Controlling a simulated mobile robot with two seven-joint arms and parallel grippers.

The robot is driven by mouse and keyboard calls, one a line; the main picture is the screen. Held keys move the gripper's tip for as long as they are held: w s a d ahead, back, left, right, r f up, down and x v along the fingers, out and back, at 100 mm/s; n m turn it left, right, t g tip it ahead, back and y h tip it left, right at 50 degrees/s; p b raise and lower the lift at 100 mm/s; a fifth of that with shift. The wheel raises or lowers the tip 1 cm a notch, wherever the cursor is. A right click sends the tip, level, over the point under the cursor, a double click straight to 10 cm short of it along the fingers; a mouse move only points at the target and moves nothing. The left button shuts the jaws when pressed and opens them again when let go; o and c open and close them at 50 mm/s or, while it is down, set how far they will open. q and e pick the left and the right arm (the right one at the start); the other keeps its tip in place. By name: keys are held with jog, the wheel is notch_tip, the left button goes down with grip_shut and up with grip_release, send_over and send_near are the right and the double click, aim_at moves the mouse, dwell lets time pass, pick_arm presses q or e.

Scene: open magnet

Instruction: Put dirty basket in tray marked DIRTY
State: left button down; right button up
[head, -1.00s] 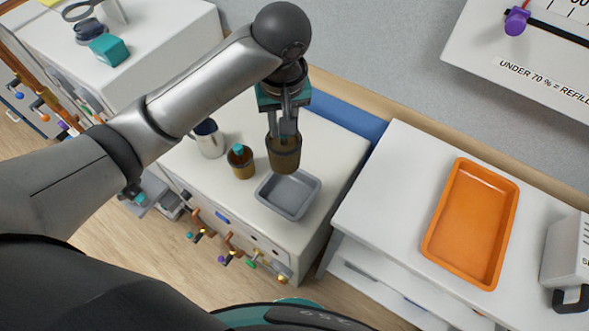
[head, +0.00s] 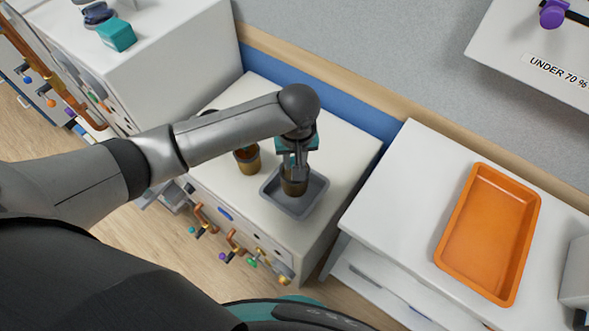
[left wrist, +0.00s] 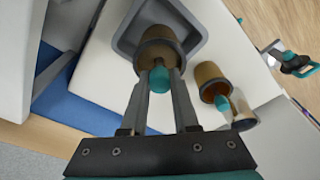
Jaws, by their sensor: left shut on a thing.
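My left gripper (head: 296,172) is shut on a brown basket (head: 294,187) with a teal top. In the left wrist view the same basket (left wrist: 160,45) sits between the fingers. The basket is upright, within the outline of the grey tray (head: 317,197); I cannot tell whether it touches the tray's floor. The grey tray also shows in the left wrist view (left wrist: 124,36). No DIRTY mark is readable on it. A second brown basket (head: 252,164) stands on the white counter left of the tray, partly hidden by my arm. My right gripper is not in view.
A metal mug (left wrist: 243,118) is beside the second basket. An orange tray (head: 488,235) lies on a separate white counter (head: 400,190) to the right. Several taps (head: 232,240) stick out of the left counter's front. The wall is behind.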

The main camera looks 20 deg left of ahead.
pick_arm(q)
notch_tip(320, 180, down, 4)
jog(key=shift+r+b, duration=0.1)
jog(key=shift+b, duration=0.4)
jog(key=shift+f, duration=0.2)
jog(key=c, duration=0.7)
grip_release()
jog(key=shift+r, duration=0.1)
jog(key=r+p, duration=0.1)
jog(key=r, duration=0.3)
jog(key=s+r+p, duration=0.1)
jog(key=r, duration=0.3)
jog(key=r+p, duration=0.1)
jog(key=r, duration=0.3)
jog(key=shift+s+d, duration=0.35)
